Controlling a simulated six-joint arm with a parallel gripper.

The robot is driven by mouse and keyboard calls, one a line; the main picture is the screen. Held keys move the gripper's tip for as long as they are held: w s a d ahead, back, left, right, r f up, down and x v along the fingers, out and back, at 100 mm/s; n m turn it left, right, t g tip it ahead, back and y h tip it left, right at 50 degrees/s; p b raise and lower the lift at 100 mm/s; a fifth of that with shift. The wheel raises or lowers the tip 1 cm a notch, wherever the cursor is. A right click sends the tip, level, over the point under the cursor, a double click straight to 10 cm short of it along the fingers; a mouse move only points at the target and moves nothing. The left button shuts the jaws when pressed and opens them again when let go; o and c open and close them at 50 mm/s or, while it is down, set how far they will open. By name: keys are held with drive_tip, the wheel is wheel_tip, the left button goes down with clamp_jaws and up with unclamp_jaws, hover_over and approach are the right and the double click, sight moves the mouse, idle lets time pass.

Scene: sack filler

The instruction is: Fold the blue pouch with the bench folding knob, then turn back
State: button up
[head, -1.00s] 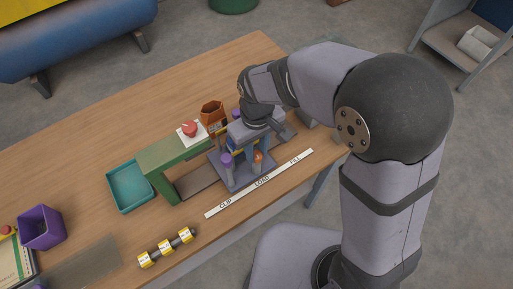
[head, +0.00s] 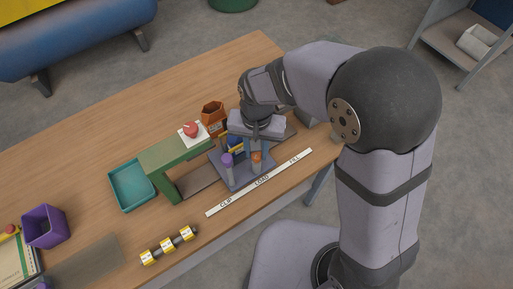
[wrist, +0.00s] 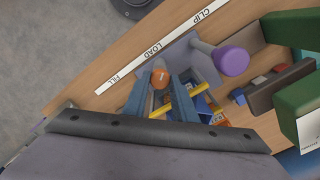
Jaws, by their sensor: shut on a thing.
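My gripper (wrist: 161,88) points down over the folding fixture, its two blue-grey fingers shut on the orange knob (wrist: 160,77). The knob also shows in the head view (head: 257,157), at the front of the grey fixture plate (head: 236,182). The blue pouch (head: 235,142) is in the fixture behind the knobs, mostly hidden by my gripper. In the wrist view, blue material (wrist: 201,104) and a yellow bar (wrist: 180,106) show beside and behind the fingers. How far the pouch is folded cannot be told.
A purple-topped post (wrist: 231,61) stands beside the orange knob. A green frame (head: 165,157) with a red button (head: 191,129) is left of it. An orange container (head: 213,114) stands behind. A white CLIP, LOAD, FILL strip (head: 260,183) lies in front; a teal tray (head: 131,186) sits left.

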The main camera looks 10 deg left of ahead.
sight(256, 153)
drive_tip(key=shift+w, duration=0.1)
drive_tip(key=shift+r, duration=0.1)
idle(0.3)
drive_tip(key=o, duration=1)
drive_tip(key=shift+o, duration=0.2)
drive_tip(key=shift+r+b, duration=0.9)
drive_tip(key=shift+r, duration=2.75)
